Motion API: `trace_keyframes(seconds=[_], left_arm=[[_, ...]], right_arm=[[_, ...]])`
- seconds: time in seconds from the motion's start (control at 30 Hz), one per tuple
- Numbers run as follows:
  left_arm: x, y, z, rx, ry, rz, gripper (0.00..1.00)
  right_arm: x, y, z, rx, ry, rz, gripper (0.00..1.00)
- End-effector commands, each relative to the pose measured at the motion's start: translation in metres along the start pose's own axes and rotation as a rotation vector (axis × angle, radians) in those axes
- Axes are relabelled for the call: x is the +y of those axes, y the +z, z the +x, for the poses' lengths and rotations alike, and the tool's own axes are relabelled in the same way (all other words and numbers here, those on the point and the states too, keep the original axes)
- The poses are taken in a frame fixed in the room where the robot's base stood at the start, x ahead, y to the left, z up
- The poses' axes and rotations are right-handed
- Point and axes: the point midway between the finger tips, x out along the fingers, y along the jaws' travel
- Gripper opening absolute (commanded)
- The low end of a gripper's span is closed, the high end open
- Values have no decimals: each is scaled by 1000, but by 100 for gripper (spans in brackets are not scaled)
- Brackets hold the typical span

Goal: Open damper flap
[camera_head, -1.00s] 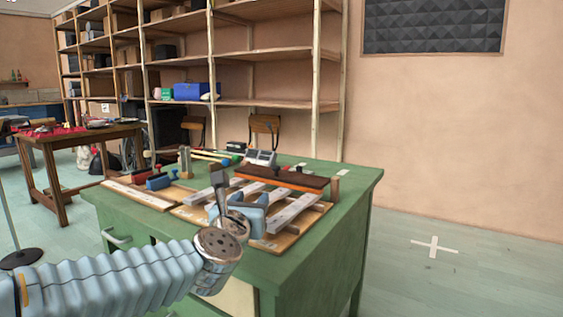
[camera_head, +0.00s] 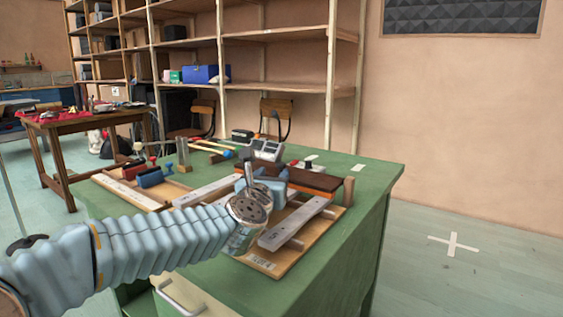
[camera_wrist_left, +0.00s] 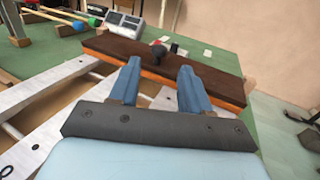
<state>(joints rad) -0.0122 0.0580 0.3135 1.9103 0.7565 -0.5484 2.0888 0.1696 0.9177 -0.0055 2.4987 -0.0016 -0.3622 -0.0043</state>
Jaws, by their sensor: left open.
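The damper flap (camera_head: 318,180) is a dark brown board with an orange front edge, lying across the metal bars on a wooden base on the green bench. It also shows in the left wrist view (camera_wrist_left: 165,62), with a dark knob (camera_wrist_left: 157,48) near its middle. My left gripper (camera_head: 258,180) is above the bars at the flap's left part and hides some of it. In the left wrist view its two blue fingers (camera_wrist_left: 159,80) are open and empty, pointing toward the flap and knob. Whether they touch the flap is unclear. My right gripper is out of view.
Pale metal bars (camera_head: 296,223) lie on the board in front of the flap. A grey device (camera_head: 266,150), mallets (camera_head: 212,147) and a blue block (camera_head: 149,178) stand farther back or left. The bench's right front corner is clear.

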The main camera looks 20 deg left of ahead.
Motion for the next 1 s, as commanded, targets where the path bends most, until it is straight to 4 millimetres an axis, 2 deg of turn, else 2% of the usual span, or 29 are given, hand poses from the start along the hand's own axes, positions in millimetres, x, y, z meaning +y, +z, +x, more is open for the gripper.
trace_keyframes(seconds=[0.03,0.2,0.4,0.57,0.83,1.0], left_arm=[[0,1,13,3,1,-1,47],[0,1,52,3,1,0,47],[0,1,82,1,0,0,47],[0,0,91,0,0,1,47],[0,0,92,0,0,2,46],[0,0,92,0,0,1,20]], right_arm=[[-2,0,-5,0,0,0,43],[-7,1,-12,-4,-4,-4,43],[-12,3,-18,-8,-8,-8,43],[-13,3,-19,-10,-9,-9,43],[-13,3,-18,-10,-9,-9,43],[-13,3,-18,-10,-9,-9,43]])
